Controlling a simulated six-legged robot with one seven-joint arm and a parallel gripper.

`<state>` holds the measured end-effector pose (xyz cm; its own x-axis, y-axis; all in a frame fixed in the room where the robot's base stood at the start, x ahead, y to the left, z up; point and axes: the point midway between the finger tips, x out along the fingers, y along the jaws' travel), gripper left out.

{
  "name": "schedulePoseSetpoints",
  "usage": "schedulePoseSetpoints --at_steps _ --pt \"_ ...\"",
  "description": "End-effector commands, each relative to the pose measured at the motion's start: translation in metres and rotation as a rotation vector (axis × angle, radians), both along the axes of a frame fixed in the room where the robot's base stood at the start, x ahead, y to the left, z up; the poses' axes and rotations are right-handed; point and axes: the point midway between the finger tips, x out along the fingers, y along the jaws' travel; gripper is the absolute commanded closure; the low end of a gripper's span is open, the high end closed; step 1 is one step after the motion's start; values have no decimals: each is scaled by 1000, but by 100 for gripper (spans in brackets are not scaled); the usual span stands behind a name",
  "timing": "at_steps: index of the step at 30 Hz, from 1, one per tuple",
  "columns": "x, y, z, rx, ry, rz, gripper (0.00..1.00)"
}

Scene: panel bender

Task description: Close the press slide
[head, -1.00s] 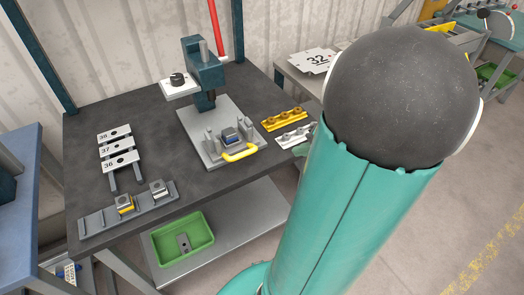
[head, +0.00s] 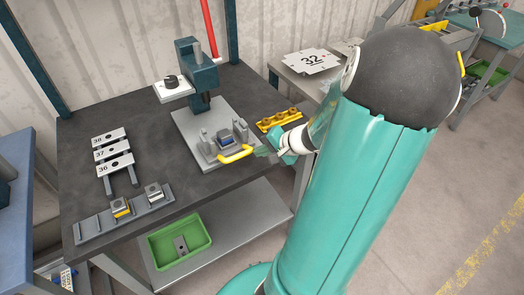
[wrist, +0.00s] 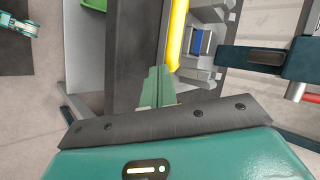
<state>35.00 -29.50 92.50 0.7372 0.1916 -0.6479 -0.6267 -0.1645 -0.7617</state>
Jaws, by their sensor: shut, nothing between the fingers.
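The press (head: 198,72) stands on the dark bench with its head over the back of a grey base plate (head: 189,122). The press slide (head: 224,144), carrying a block with a blue part, sits at the front of that plate, forward of the press head. Its yellow handle (head: 236,154) faces the bench front. It also shows in the wrist view (wrist: 177,35). My gripper (head: 264,151) is shut and empty just right of the handle. In the wrist view its green fingertips (wrist: 158,80) are close beside the handle; whether they touch it I cannot tell.
A yellow fixture (head: 279,120) lies right of the press, near my gripper. Plates numbered 36 to 38 (head: 112,150) and a grey rail (head: 125,212) with two blocks are at the left. A green bin (head: 180,243) sits on the lower shelf.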

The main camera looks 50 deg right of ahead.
Motion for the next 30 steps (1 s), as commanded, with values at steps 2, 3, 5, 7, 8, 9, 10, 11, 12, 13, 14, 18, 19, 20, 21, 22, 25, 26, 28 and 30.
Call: schedulePoseSetpoints --at_steps 2,3,5,7,8,9,10,11,12,13,14,18,19,20,21,22,25,26,28,30 --pt "0 0 0 0 0 0 100" --pt "0 0 0 0 0 0 100" --pt "0 0 0 0 0 0 100" --pt "0 0 0 0 0 0 100" --pt "1 -1 0 1 0 1 100" --pt "4 -1 0 0 0 1 100" --pt "7 -2 0 0 -1 3 100" --pt "10 -3 0 1 -1 3 100" --pt "15 -5 0 1 -1 3 100" --pt "20 -6 0 1 -1 4 100" --pt "26 -7 0 0 -1 4 100" --pt "55 -15 0 0 -1 6 100" --pt "61 -17 0 1 -2 5 100" --pt "68 -19 0 0 -2 6 100" --pt "76 -21 0 0 -2 6 100" --pt "83 -24 0 1 -2 5 100" --pt "104 -30 0 1 -1 5 100" --pt "110 -32 0 0 -1 4 100" --pt "121 -35 0 1 -2 4 100" --pt "128 -37 0 2 -1 2 100"
